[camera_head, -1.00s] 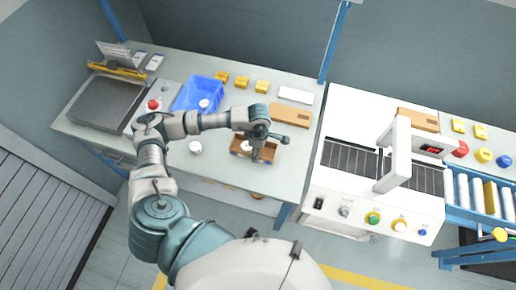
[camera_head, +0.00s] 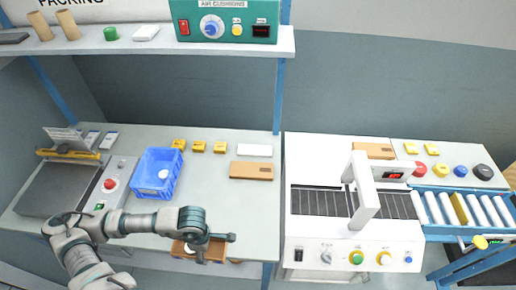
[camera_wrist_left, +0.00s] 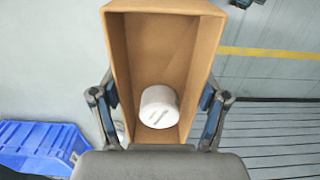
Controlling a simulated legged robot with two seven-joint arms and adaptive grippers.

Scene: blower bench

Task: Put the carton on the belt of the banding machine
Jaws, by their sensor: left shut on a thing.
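The carton (camera_head: 181,248) is a small open brown box near the front edge of the bench, partly hidden by my arm. My left gripper (camera_head: 198,248) is shut on it. In the left wrist view, the open carton (camera_wrist_left: 118,60) shows between the two fingers of the left gripper (camera_wrist_left: 160,108), and a white cylinder (camera_wrist_left: 158,106) lies inside. I cannot tell how far it is off the bench. The banding machine (camera_head: 300,225) stands to the right, with a dark slatted belt (camera_head: 318,202) on top and a white arch (camera_head: 364,200) over it. The right gripper is out of view.
A blue bin (camera_head: 154,172), a flat brown box (camera_head: 251,170) and yellow blocks (camera_head: 198,146) lie behind the carton. A grey plate (camera_head: 55,188) is at the left. A shelf (camera_head: 150,40) spans above. A roller conveyor (camera_head: 487,211) adjoins the machine's right.

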